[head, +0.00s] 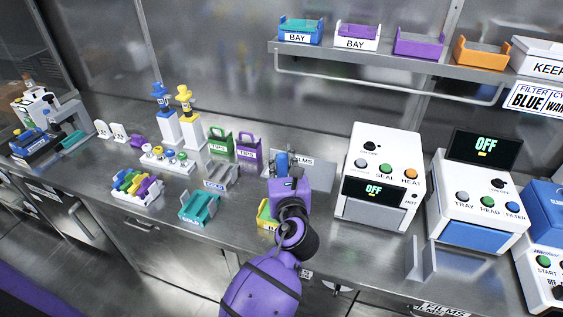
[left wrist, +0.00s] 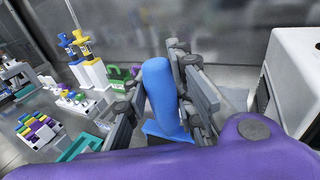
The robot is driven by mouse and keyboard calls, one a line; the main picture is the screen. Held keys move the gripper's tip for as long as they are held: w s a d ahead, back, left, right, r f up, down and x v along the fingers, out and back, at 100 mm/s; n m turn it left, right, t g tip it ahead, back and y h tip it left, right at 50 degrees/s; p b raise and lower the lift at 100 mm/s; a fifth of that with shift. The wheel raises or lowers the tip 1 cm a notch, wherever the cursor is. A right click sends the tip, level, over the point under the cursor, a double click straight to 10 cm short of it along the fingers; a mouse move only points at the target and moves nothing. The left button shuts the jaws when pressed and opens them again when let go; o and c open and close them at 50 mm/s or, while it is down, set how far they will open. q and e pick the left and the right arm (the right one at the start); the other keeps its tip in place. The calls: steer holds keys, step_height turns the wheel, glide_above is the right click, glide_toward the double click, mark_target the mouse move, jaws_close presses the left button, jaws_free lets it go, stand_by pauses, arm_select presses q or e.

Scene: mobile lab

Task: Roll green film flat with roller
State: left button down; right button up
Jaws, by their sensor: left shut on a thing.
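My left gripper (head: 284,168) is over the bench, in front of a grey plate marked FILMS (head: 318,172). In the left wrist view its fingers (left wrist: 165,105) stand on both sides of an upright blue handle (left wrist: 158,85), and they are shut on it. The handle looks like that of the roller; a blue part (head: 282,162) of it shows in the head view. A wider blue piece shows below the handle in the left wrist view. My right gripper is not in view.
A white sealer (head: 378,180) stands close to the right of my arm. A yellow tray (head: 266,216) is partly hidden by the arm. A teal tray (head: 199,208), a grey tray (head: 221,177) and green (head: 220,143) and purple (head: 247,146) carriers stand to the left.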

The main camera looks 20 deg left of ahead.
mark_target(281, 172)
arm_select(q)
step_height(281, 172, down, 3)
steer(key=shift+f+b, duration=0.15)
steer(key=shift+b, duration=0.55)
steer(key=shift+f+b, duration=0.3)
steer(key=shift+f, duration=0.95)
steer(key=shift+b, duration=0.3)
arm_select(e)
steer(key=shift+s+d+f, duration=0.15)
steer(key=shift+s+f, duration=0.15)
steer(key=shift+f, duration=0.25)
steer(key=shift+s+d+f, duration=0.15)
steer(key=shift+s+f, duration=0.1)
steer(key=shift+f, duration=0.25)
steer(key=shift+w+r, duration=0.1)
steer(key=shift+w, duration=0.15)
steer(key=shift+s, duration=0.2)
